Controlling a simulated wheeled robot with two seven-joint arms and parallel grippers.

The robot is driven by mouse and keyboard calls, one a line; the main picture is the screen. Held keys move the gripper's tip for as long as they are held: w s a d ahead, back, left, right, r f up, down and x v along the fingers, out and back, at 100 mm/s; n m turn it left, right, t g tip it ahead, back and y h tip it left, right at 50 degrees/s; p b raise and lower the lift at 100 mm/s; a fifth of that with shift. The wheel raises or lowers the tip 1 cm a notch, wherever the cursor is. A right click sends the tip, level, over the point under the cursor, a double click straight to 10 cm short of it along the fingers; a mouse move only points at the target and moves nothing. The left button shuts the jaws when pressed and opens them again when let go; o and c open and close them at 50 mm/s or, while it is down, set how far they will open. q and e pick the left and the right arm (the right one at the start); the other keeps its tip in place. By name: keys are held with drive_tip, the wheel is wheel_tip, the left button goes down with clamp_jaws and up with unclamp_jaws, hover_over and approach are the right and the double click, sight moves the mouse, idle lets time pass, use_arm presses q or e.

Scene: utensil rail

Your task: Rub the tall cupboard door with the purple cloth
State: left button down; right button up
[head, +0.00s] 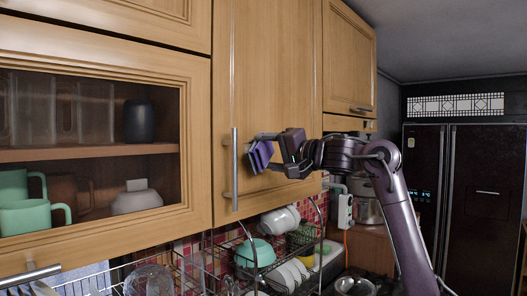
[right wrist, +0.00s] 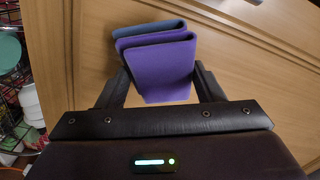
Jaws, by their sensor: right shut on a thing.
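The tall cupboard door (head: 268,70) is light wood with a vertical metal handle (head: 234,168) near its left edge. It also fills much of the right wrist view (right wrist: 255,75). My right gripper (head: 272,153) is shut on the folded purple cloth (head: 260,155), in front of the lower part of the door, just right of the handle. In the right wrist view the cloth (right wrist: 158,68) sits between the two fingers, folded in layers, with a blue-grey layer at the far end. I cannot tell whether the cloth touches the door. My left gripper is not in view.
A glass-fronted cupboard (head: 90,150) with green mugs stands at left. Below the door is a wire dish rack (head: 215,262) with a green bowl (head: 255,252) and white cups (head: 280,220). A dark fridge (head: 485,200) is at far right.

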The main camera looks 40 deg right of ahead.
sight(262, 154)
drive_tip(key=shift+d+f, duration=0.1)
drive_tip(key=shift+d, duration=0.45)
drive_tip(key=shift+w+d+p, duration=0.15)
drive_tip(key=shift+d+p, duration=0.5)
drive_tip(key=shift+d, duration=1.2)
drive_tip(key=shift+s+a+b, duration=0.25)
drive_tip(key=shift+a+b, duration=0.1)
drive_tip(key=shift+a, duration=0.8)
drive_tip(key=shift+s+a+b, duration=0.2)
drive_tip(key=shift+a+b, duration=0.05)
drive_tip(key=shift+a, duration=1.2)
drive_tip(key=shift+s+a+b, duration=0.15)
drive_tip(key=shift+a+b, duration=0.05)
drive_tip(key=shift+a, duration=1.2)
drive_tip(key=shift+d, duration=0.1)
